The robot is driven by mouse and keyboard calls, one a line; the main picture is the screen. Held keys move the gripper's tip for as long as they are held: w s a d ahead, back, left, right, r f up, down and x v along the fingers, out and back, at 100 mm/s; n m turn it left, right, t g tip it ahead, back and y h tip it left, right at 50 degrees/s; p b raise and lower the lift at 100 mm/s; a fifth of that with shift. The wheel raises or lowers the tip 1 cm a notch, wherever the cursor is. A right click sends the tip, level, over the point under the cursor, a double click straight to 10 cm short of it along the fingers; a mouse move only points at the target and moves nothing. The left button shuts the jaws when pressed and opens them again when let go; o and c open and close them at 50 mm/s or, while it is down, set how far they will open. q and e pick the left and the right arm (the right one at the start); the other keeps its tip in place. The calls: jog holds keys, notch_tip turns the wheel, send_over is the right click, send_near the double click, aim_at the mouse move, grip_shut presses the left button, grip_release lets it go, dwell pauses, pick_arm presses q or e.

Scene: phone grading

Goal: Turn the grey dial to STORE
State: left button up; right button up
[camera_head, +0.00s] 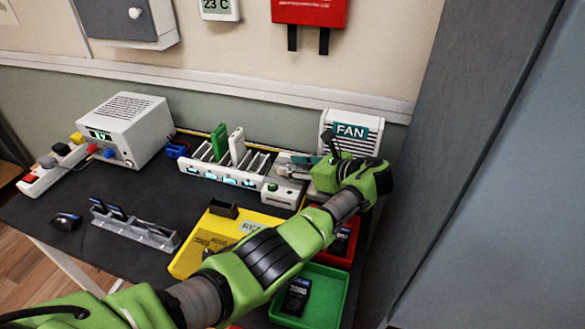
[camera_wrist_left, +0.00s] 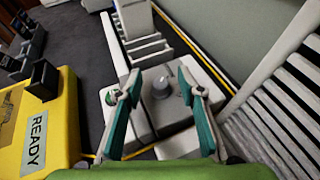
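The grey dial (camera_wrist_left: 161,88) is a small round knob on top of a pale box (camera_wrist_left: 172,120), seen in the wrist view. My left gripper (camera_wrist_left: 158,84) is open, with its two green-padded fingers apart, one on each side of the dial as seen from the wrist. A gap shows between the fingers and the dial. In the head view my left gripper (camera_head: 298,165) hangs over the pale box (camera_head: 284,191) beside the slotted rack, and the dial is not clearly seen there. No STORE mark can be read. My right gripper is not in view.
The white slotted rack (camera_head: 215,174) stands left of the pale box, holding a green and a white item. The FAN unit (camera_head: 349,132) stands close on the right. A yellow READY tray (camera_head: 201,240), red tray (camera_head: 349,248) and green tray (camera_head: 335,301) lie in front.

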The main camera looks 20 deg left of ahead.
pick_arm(q)
notch_tip(320, 180, up, 9)
dwell(0.3)
jog(key=shift+f, duration=0.2)
